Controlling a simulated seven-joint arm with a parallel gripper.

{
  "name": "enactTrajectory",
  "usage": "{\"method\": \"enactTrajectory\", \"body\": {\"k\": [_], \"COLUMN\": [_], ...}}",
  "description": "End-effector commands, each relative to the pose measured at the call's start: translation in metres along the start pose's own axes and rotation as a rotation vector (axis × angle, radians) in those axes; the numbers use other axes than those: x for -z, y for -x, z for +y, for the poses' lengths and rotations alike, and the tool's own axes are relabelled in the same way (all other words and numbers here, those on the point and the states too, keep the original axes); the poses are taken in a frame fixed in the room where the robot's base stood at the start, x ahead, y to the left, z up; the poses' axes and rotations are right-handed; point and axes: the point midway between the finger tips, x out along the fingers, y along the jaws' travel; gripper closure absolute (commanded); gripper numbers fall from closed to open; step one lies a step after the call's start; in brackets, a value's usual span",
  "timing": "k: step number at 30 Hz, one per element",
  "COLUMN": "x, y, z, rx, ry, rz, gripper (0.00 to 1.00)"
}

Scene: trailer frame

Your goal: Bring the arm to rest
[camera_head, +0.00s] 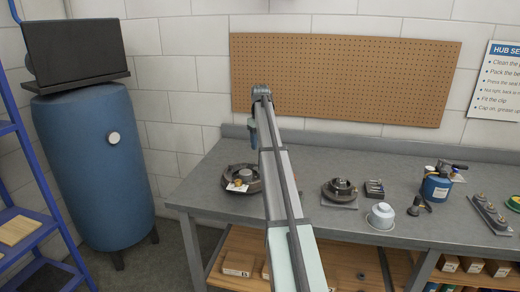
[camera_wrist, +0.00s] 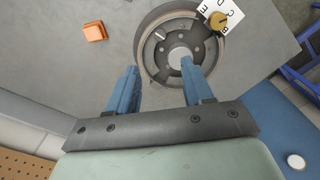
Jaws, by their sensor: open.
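My gripper (camera_wrist: 158,67) shows in the wrist view with its two blue fingers apart and nothing held between them. It is over the left part of the grey bench (camera_head: 400,160). A round dark hub (camera_wrist: 150,45) lies below, beyond the fingertips; I cannot tell the height of the gap. In the head view my arm runs from the bottom middle up over the bench, and the same hub (camera_head: 228,180) sits just left of it. My arm hides most of the gripper there.
A lettered white card with a brass piece (camera_wrist: 219,20) is at the hub. An orange block (camera_wrist: 95,33) lies nearby. Right of my arm stand another hub (camera_head: 340,188), a white cup (camera_head: 381,215) and a blue canister (camera_head: 435,188). A blue tank (camera_head: 95,165) stands left; a pegboard (camera_head: 340,75) hangs behind.

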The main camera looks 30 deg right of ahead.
Motion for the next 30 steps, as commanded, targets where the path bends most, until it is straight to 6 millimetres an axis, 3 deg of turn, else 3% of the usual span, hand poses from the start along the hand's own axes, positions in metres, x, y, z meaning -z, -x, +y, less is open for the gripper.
{"method": "enactTrajectory", "body": {"k": [20,23,25,30], "x": [0.002,0.012,0.022,0.052], "y": [0.0,-0.011,-0.024,-0.067], "z": [-0.005,-0.025,-0.05,-0.138], "rx": [0.005,0.027,0.055,0.15], "ry": [0.007,0.035,0.069,0.183], "rz": [0.0,0.0,-0.001,-0.008], "gripper": [0.49,0.49,0.49,0.49]}}
